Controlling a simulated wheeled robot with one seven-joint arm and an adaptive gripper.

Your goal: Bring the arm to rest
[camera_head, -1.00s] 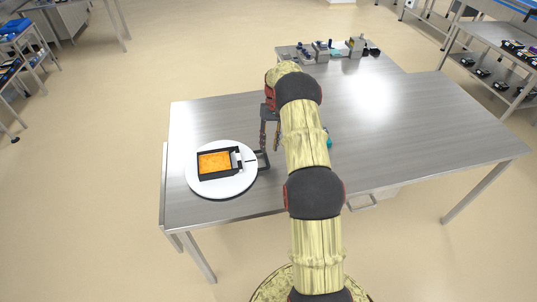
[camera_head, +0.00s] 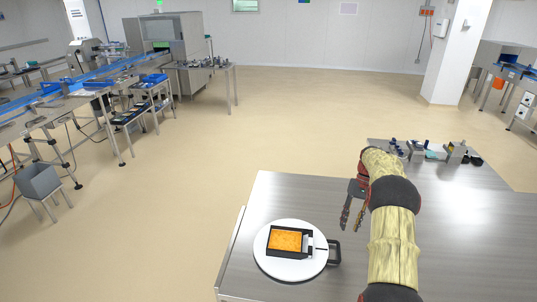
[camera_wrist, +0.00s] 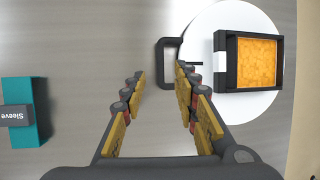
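My gripper (camera_head: 352,214) hangs over the steel table (camera_head: 450,240), fingers pointing down. A black handle (camera_head: 335,252) sticks out at the plate's right side.
A teal block with a dark part marked "Sleeve" (camera_wrist: 22,115) lies left in the wrist view. Small devices (camera_head: 455,153) stand at the table's far end. A conveyor line (camera_head: 90,75) and a tray rack (camera_head: 130,115) stand far left. Open floor (camera_head: 190,200) lies between.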

